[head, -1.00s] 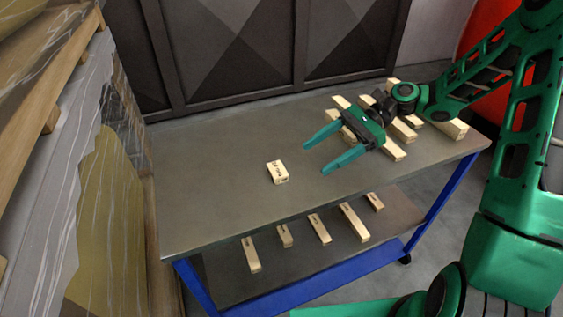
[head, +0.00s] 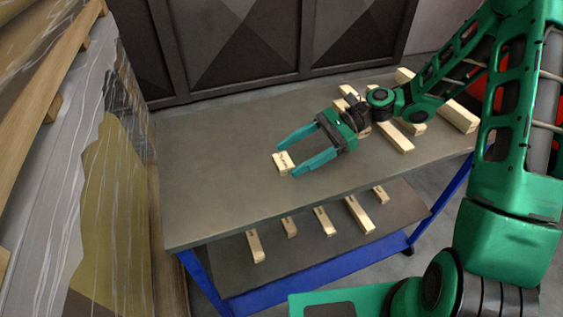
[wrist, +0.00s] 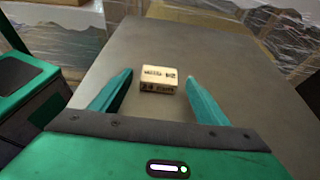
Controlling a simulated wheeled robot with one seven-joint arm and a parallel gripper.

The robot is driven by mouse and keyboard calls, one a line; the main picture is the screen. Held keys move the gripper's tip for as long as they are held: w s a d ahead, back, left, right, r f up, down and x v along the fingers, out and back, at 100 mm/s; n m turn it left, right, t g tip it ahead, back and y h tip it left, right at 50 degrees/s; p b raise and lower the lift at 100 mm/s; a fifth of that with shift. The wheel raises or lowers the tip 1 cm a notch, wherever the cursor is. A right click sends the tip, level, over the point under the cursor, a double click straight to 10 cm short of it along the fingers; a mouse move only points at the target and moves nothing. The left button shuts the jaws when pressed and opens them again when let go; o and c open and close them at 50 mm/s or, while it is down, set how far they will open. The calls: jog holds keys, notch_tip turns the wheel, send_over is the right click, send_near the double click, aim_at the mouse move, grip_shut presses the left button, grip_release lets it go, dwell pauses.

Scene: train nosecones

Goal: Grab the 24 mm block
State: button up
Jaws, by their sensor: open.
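The 24 mm block (head: 284,161) is a small pale wooden block with dark printing. In the wrist view my gripper (wrist: 158,83) has clear gaps on both sides of the block. I see no contact.
Several longer wooden blocks (head: 394,138) lie at the right of the cart top (head: 210,200), behind and under my arm. More blocks (head: 325,221) lie on the lower shelf. Wrapped stacks (head: 85,150) stand close on the left. The left part of the top is clear.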

jog(key=shift+x, duration=0.9)
jog(key=c, duration=1.1)
